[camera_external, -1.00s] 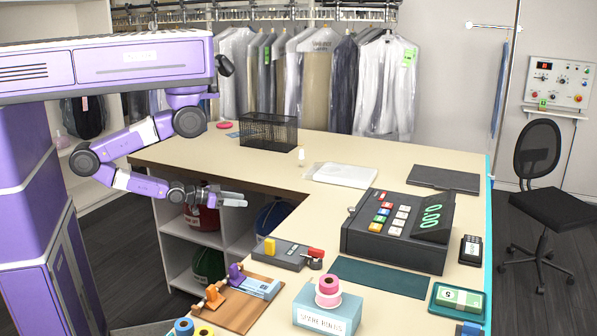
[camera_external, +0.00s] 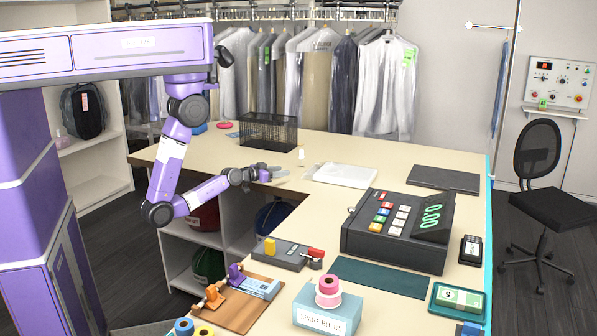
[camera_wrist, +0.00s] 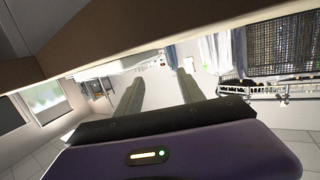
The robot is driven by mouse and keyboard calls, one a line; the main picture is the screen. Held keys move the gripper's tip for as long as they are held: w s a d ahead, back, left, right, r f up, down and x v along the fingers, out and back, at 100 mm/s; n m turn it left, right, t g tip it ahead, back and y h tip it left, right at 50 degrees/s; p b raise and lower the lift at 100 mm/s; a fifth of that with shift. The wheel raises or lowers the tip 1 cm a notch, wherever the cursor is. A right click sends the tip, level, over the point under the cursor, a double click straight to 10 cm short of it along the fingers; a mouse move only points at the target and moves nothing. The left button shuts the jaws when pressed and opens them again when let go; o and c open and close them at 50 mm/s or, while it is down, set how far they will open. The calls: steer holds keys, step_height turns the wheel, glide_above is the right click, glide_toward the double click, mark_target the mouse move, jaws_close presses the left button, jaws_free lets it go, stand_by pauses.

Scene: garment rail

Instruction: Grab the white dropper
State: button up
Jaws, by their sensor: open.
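A small upright white item, which looks like the white dropper (camera_external: 301,155), stands on the counter in the external view, behind the pale flat pad. My gripper (camera_external: 281,172) is at the counter's inner edge, to the left of and nearer than the dropper, apart from it. In the wrist view my gripper (camera_wrist: 158,82) shows two spread fingers with nothing held between them. I cannot make out the dropper in the wrist view.
A black mesh basket (camera_external: 268,131) stands behind my gripper; it also shows in the wrist view (camera_wrist: 278,50). A whitish flat pad (camera_external: 345,175) lies to the right. The cash register (camera_external: 398,230) is further right.

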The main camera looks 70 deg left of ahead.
steer(key=g+p, duration=0.1)
glide_toward(302, 158)
steer(key=shift+w+h, duration=0.4)
steer(key=shift+w, duration=0.5)
steer(key=w+a+r+h, duration=0.1)
steer(key=w+a+r+m+h+p, duration=0.1)
steer(key=a, duration=0.1)
steer(key=shift+w+a+g, duration=0.25)
steer(key=shift+w+g, duration=0.1)
steer(key=shift+g, duration=0.05)
steer(key=shift+w+a+r+m+h, duration=0.25)
steer(key=shift+w+m+h, duration=0.05)
steer(key=shift+w+m, duration=0.1)
steer(key=shift+p+x, duration=1.05)
steer(key=shift+x, duration=2.75)
steer(key=shift+s+f, duration=0.1)
steer(key=shift+f, duration=0.1)
steer(key=shift+c, duration=0.5)
jaws_close()
